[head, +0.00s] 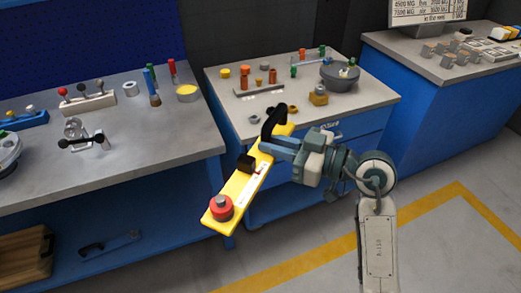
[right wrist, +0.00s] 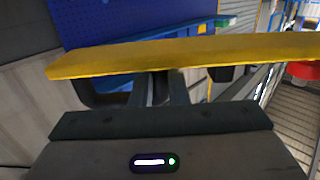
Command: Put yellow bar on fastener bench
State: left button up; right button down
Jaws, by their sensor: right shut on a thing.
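The yellow bar (head: 240,190) is a long flat piece with a red knob at its lower left end, a small black block along it and a black handle at its upper right end. My right gripper (head: 268,146) is shut on it near the handle end and holds it in the air, tilted, in front of the middle bench (head: 370,101). The bar (right wrist: 180,56) spans the right wrist view. Which bench is the fastener bench is not labelled legibly; the middle one carries several small coloured fittings. My left gripper is not in view.
A grey-topped bench (head: 180,135) with tools stands at the left, and a blue cabinet bench (head: 420,65) at the right.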

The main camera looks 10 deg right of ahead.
jog(key=shift+s+d+r+m+t+h, duration=0.3)
jog(key=shift+d+r+t, duration=0.05)
jog(key=shift+r+t, duration=0.2)
jog(key=w+a+f+n+g+y, duration=0.1)
jog(key=w+a+f+n+g, duration=0.1)
jog(key=f+n+g, duration=0.4)
jog(key=w+a+f+n+g+y, duration=0.1)
jog(key=w+a+f+n+g, duration=0.2)
jog(key=g, duration=0.9)
jog(key=shift+w+f+n, duration=0.5)
jog(key=shift+f+n, duration=1)
jog(key=shift+n, duration=0.2)
